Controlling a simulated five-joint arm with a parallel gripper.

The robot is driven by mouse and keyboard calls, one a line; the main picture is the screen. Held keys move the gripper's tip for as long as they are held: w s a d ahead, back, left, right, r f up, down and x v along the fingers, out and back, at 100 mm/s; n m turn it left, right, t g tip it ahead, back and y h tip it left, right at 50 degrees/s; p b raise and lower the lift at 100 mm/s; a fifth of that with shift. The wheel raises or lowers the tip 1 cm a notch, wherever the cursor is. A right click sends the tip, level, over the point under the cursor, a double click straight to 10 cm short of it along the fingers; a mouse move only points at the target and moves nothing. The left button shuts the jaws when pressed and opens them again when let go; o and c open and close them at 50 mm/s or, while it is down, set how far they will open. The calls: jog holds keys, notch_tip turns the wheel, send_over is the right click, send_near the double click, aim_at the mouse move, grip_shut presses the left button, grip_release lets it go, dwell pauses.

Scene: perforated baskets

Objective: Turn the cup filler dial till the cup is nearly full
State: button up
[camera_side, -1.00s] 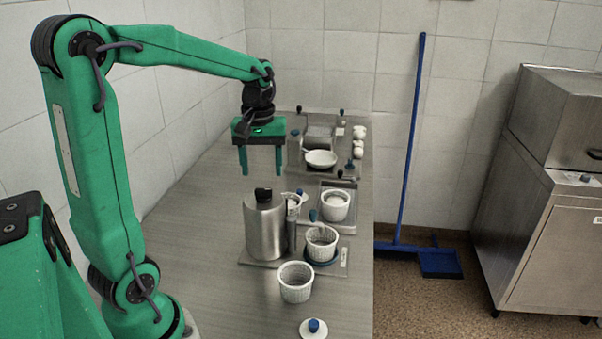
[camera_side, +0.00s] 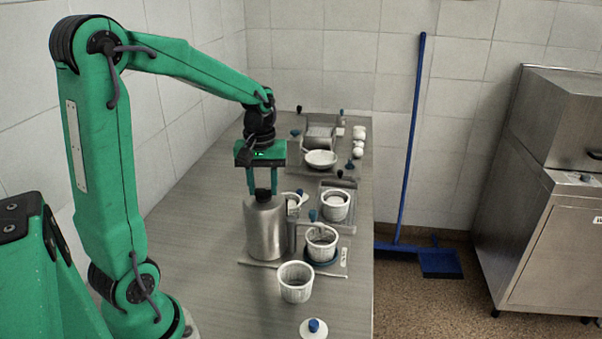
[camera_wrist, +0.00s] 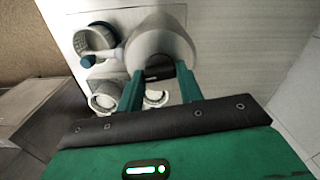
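The cup filler (camera_side: 266,228) is a steel canister with a black dial (camera_side: 263,193) on top. In the wrist view the dial (camera_wrist: 160,73) shows between my fingers. A white perforated cup (camera_side: 321,246) stands upright on a blue ring, right of the canister; it also shows in the wrist view (camera_wrist: 92,38). How full it is I cannot tell. My gripper (camera_side: 262,191) points down over the canister, one finger on each side of the dial. Its fingers are apart, and a small gap to the dial seems to show in the wrist view.
Another white perforated basket (camera_side: 296,283) stands in front of the filler, with a blue-knobbed lid (camera_side: 313,328) nearer the counter edge. Behind are a third basket (camera_side: 335,207), a white pan (camera_side: 320,159) and several eggs (camera_side: 358,143). The counter's left side is clear.

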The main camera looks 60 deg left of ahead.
jog(key=shift+c, duration=1.1)
jog(key=shift+m, duration=0.4)
jog(key=m, duration=0.6)
jog(key=shift+m, duration=0.4)
jog(key=m, duration=0.4)
jog(key=shift+r+m, duration=0.1)
jog(key=shift+m, duration=2)
